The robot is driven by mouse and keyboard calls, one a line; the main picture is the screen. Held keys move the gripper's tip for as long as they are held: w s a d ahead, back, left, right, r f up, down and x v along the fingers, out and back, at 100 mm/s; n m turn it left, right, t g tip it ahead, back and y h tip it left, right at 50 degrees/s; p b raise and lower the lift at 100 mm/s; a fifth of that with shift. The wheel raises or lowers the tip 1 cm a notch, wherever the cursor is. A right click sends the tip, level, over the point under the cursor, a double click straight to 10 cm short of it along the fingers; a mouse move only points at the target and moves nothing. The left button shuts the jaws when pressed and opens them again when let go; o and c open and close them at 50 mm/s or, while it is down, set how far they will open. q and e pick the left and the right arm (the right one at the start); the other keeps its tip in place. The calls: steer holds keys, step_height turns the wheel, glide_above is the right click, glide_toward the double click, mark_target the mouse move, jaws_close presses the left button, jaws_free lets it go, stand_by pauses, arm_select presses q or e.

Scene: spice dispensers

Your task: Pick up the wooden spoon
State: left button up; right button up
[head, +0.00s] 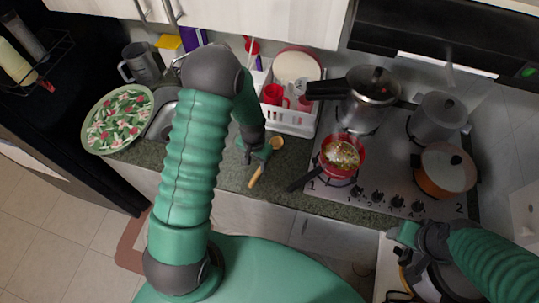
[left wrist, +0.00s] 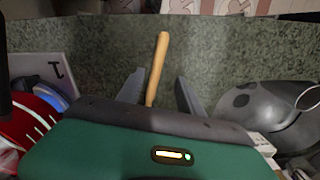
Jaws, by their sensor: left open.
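The wooden spoon (head: 256,176) lies on the dark green counter in front of the dish rack. Its round end shows at the upper right and its handle points toward the counter's front edge. My left gripper (head: 255,154) is over the spoon's middle. In the left wrist view, the spoon handle (left wrist: 159,60) passes between the two open fingers of my left gripper (left wrist: 159,80), and the lower part of the spoon is hidden by the gripper body. I see no clear contact. My right gripper (head: 408,240) is at the lower right, away from the spoon, its jaws unclear.
A white dish rack (head: 292,123) stands behind the spoon. A red pan (head: 342,156) on the stove (head: 385,175) has its dark handle reaching toward the spoon's right. The counter's front edge is close.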

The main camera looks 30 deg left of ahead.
mark_target(259, 171)
arm_select(q)
steer(key=shift+f, duration=0.35)
steer(key=f, duration=0.1)
steer(key=f+p, duration=0.1)
steer(key=f, duration=0.1)
steer(key=f+p, duration=0.1)
steer(key=shift+w+d+f, duration=0.2)
steer(key=shift+d+f, duration=0.05)
steer(key=shift+f, duration=0.05)
steer(key=shift+w+f, duration=0.1)
steer(key=shift+f, duration=0.15)
jaws_close()
steer(key=shift+r, duration=0.1)
